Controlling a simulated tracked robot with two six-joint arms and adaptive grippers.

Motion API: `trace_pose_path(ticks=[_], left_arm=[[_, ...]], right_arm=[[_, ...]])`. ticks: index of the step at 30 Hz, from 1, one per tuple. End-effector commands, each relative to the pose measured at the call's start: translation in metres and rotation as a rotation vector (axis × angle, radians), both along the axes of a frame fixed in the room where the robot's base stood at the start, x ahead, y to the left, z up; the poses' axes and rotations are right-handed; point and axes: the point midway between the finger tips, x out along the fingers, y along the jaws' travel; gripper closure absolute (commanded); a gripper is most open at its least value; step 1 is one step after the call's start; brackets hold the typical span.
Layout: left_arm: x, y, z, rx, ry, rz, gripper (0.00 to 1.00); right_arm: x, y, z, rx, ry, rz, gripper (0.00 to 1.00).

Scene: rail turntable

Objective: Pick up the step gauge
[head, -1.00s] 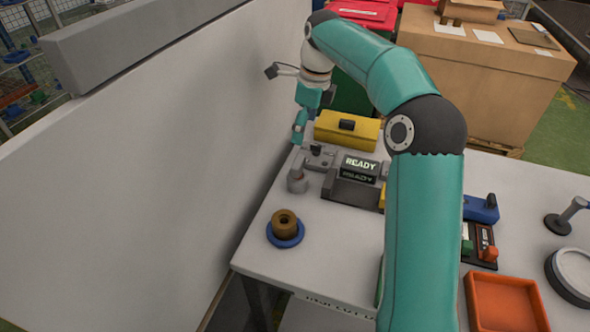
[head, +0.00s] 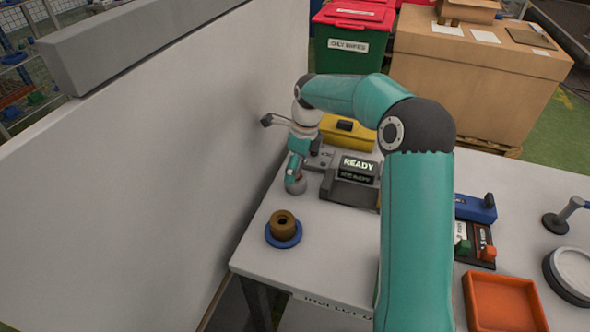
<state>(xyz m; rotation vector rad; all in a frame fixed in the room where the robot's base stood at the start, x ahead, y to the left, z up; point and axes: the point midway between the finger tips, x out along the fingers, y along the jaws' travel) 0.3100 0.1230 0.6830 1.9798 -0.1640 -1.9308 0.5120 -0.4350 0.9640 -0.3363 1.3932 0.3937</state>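A small grey upright piece (head: 295,187), which I take to be the step gauge, stands near the table's left edge in the head view. My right arm comes up from the bottom, right of the middle, and bends over to the left. Its gripper (head: 296,172) points down right at this piece and covers its upper part. Whether the fingers touch it or are closed around it is too small to tell. My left gripper is not in view.
A brown ring-shaped piece on a blue disc (head: 283,239) stands in front. A grey device reading READY (head: 350,190) and a yellow case (head: 362,137) lie behind and right. A tall white wall (head: 150,170) runs close on the left. An orange tray (head: 505,300) lies at right.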

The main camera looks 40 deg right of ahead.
Motion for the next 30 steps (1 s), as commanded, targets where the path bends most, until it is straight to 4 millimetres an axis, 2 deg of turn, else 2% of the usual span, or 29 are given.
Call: trace_pose_path(ticks=[5, 18, 30], left_arm=[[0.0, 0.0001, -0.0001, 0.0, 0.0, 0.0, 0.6], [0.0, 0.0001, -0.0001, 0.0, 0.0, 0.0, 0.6], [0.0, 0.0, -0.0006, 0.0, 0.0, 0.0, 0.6]], right_arm=[[0.0002, -0.0003, -0.0001, -0.001, 0.0, 0.0, 0.08], [0.0003, -0.0001, 0.0003, -0.001, -0.001, 0.001, 0.78], [0.0012, 0.0002, 0.0057, -0.002, -0.003, 0.002, 0.78]])
